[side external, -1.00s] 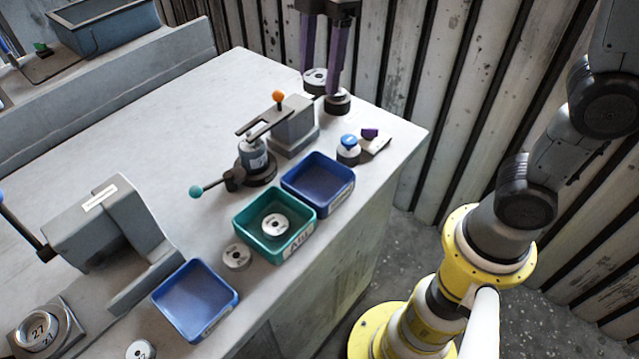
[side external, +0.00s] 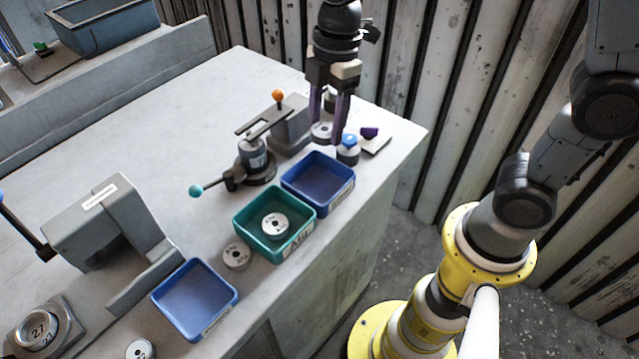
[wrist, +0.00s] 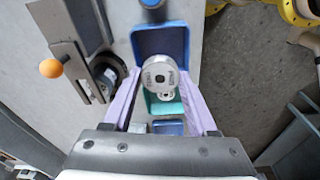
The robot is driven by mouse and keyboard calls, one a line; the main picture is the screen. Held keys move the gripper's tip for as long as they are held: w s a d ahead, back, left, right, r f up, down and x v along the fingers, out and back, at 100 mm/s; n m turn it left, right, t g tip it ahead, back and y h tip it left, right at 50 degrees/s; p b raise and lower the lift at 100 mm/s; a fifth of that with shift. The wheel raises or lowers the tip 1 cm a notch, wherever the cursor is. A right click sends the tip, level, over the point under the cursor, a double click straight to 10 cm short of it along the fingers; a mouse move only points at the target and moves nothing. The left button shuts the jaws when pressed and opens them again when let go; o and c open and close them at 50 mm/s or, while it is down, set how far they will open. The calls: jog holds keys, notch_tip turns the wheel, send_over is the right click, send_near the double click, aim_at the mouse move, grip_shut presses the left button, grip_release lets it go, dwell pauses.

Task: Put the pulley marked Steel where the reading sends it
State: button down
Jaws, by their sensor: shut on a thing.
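My gripper (side external: 328,132), with purple fingers, is shut on a grey pulley (side external: 322,130) above the bench. In the wrist view the held pulley (wrist: 161,76) shows a small mark too blurred to read surely. The near blue tray (side external: 325,197) is empty and lies in front of the gripper, toward the left. Beside it, the green tray (side external: 243,233) has a label that looks like "Alu" and holds a pulley (side external: 275,226). A second empty blue tray (side external: 195,300) stands farther left. A round piece marked 2.7 (side external: 40,328) sits at the lower left.
A clamp fixture (side external: 253,155) with orange and teal knobs stands left of the gripper. A blue-topped cylinder (side external: 347,150) stands close right of it. Loose pulleys (side external: 237,256) (side external: 141,350) lie near the trays. A grey block machine (side external: 110,235) stands left.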

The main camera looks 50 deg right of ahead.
aim_at(327, 128)
jog(key=shift+f, duration=1.6)
jog(key=shift+c, duration=0.6)
grip_release()
notch_tip(327, 128, up, 14)
jog(key=d, duration=0.1)
jog(key=shift+s+d+f, duration=0.15)
jog(key=shift+s+d, duration=0.05)
jog(key=shift+d, duration=0.15)
